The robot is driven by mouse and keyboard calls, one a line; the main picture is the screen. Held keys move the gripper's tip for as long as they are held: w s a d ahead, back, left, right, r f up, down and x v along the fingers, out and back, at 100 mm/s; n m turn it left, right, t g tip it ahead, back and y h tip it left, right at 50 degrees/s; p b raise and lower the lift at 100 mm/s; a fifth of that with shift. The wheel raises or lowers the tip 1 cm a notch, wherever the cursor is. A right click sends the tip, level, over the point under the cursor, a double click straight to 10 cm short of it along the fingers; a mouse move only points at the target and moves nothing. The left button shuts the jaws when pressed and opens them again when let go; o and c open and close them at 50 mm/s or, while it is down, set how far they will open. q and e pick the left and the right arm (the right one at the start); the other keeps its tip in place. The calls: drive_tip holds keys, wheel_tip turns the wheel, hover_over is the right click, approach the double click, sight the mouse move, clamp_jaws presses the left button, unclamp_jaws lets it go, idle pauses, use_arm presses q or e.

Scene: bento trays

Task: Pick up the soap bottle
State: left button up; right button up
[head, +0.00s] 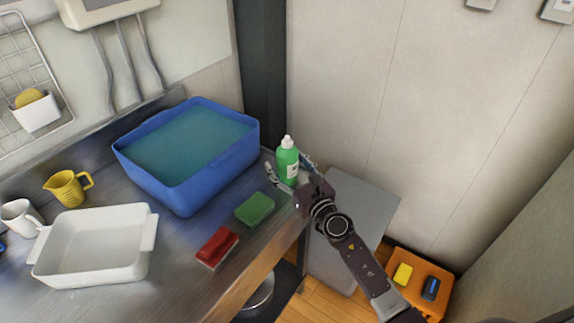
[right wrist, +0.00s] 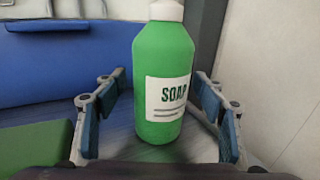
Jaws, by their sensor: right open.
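The soap bottle (head: 288,160) is green with a white cap and a white label. It stands upright on the metal counter's right end, beside the blue tub. My right gripper (head: 290,174) is at the bottle, its fingers spread to either side of it. In the right wrist view the bottle (right wrist: 163,80) stands between the open fingers (right wrist: 160,118), with a visible gap on each side. My left gripper is not in view.
The blue tub (head: 184,190) of water stands left of the bottle. A green sponge (head: 255,208) and a red-topped sponge or brush (head: 218,246) lie in front. A white dish (head: 96,275), yellow jug (head: 68,188) and white mug (head: 20,216) stand further left. The wall is close behind.

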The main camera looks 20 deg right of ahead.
drive_tip(key=shift+d, duration=0.1)
drive_tip(key=c, duration=1.4)
drive_tip(key=shift+r, duration=0.1)
drive_tip(key=shift+c, duration=0.6)
